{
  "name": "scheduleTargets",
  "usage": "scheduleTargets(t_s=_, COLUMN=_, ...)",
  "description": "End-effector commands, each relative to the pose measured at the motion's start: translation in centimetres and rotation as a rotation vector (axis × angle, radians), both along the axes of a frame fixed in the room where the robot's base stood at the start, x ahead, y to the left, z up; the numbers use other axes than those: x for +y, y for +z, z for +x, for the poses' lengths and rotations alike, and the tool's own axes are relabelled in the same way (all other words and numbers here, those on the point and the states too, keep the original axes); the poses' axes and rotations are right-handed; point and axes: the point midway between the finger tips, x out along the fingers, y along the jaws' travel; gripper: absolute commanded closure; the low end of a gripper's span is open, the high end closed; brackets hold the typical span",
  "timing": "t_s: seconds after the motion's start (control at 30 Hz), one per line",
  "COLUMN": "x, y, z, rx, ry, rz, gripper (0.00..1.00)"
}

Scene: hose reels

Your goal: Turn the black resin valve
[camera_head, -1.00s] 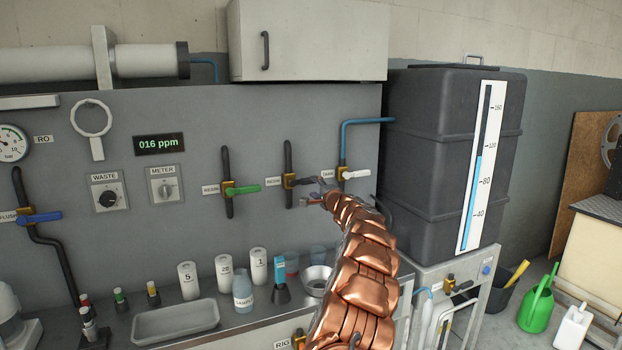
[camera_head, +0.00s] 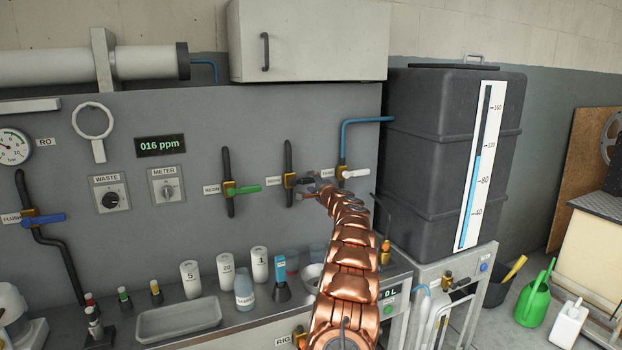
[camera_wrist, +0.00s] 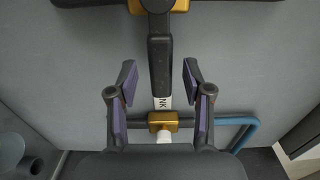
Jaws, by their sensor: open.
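The black resin valve has a brass body (camera_head: 290,180) on a vertical black pipe, between the green-handled and white-handled valves. In the wrist view, its black lever (camera_wrist: 160,65) reaches from a brass body at the top edge toward the middle. My gripper (camera_wrist: 160,75) is open, with one finger on each side of the lever and a visible gap on both sides. In the head view my gripper (camera_head: 311,189) is at the panel, just right of the brass body, and hides much of the lever.
The white-handled tank valve (camera_head: 347,174) is close on the right; its brass body (camera_wrist: 163,121) shows below the lever in the wrist view. The green-handled valve (camera_head: 233,189) is on the left. Bottles, a tray (camera_head: 178,320) and a bowl (camera_head: 312,277) stand on the counter below.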

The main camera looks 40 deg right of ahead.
Motion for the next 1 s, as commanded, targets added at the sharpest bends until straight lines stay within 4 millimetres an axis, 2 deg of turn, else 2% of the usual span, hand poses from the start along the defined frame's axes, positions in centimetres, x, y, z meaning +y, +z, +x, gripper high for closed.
scheduleTargets(t_s=0.17, x=-0.5, y=0.5, z=0.9, rx=0.002, ry=-0.002, rz=-0.006, gripper=0.5)
scheduleTargets(t_s=0.4, x=-0.6, y=0.1, z=1.8, rx=0.002, ry=0.001, rz=0.001, gripper=0.5)
scheduleTargets(t_s=0.83, x=-0.7, y=0.1, z=2.0, rx=-0.003, ry=0.002, rz=0.001, gripper=0.5)
scheduleTargets(t_s=0.87, x=-0.7, y=0.1, z=2.0, rx=-0.003, ry=0.002, rz=0.001, gripper=0.51)
scheduleTargets(t_s=1.0, x=-0.6, y=0.1, z=2.0, rx=-0.003, ry=0.002, rz=0.001, gripper=0.66)
